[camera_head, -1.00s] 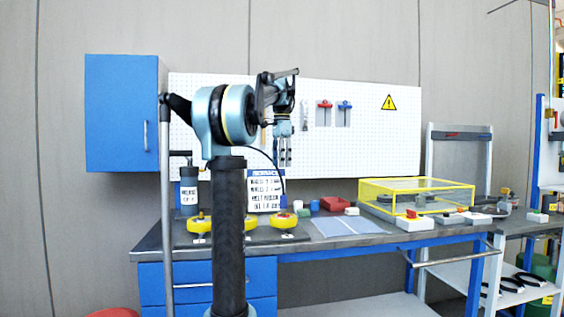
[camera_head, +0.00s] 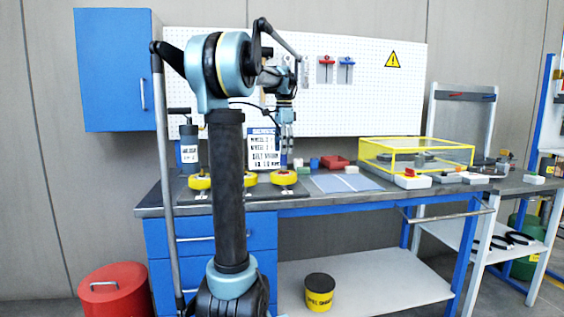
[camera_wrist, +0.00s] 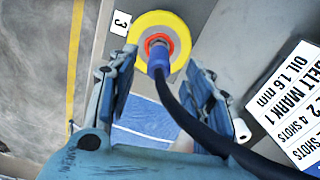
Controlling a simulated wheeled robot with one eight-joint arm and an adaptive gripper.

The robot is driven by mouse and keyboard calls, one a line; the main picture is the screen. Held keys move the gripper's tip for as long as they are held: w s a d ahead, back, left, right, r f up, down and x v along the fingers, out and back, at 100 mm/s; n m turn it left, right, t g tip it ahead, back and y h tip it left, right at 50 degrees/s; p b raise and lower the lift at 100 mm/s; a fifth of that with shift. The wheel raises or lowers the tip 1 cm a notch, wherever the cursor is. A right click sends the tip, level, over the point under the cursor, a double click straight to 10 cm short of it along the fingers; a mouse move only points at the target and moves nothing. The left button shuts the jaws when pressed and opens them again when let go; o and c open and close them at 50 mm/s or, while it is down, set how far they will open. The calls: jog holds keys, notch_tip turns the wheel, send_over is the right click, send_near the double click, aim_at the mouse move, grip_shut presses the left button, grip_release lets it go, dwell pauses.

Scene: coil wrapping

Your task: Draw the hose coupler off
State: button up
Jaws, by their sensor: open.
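The hose coupler (camera_wrist: 158,56) is a blue sleeve on the end of a black hose (camera_wrist: 190,118). In the wrist view it sits on the orange-red centre of a yellow round unit (camera_wrist: 139,27) beside a tag marked 3. In the head view this unit (camera_head: 283,179) is the rightmost of the yellow ones on the bench. My gripper (camera_wrist: 163,66) is open and empty, with one finger on each side of the coupler in the picture. Contact cannot be told. In the head view my gripper (camera_head: 287,152) points down just above that unit, and the coupler cannot be made out.
Another yellow unit (camera_head: 199,182) stands left on the bench. A dark cylinder with a handle (camera_head: 188,153) and a printed sign (camera_head: 262,148) stand behind. Right are a blue mat (camera_head: 345,184), a red bin (camera_head: 335,162) and a yellow-framed clear case (camera_head: 415,154).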

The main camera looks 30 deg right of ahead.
aim_at(284, 158)
jog(key=shift+f, duration=2.7)
grip_shut()
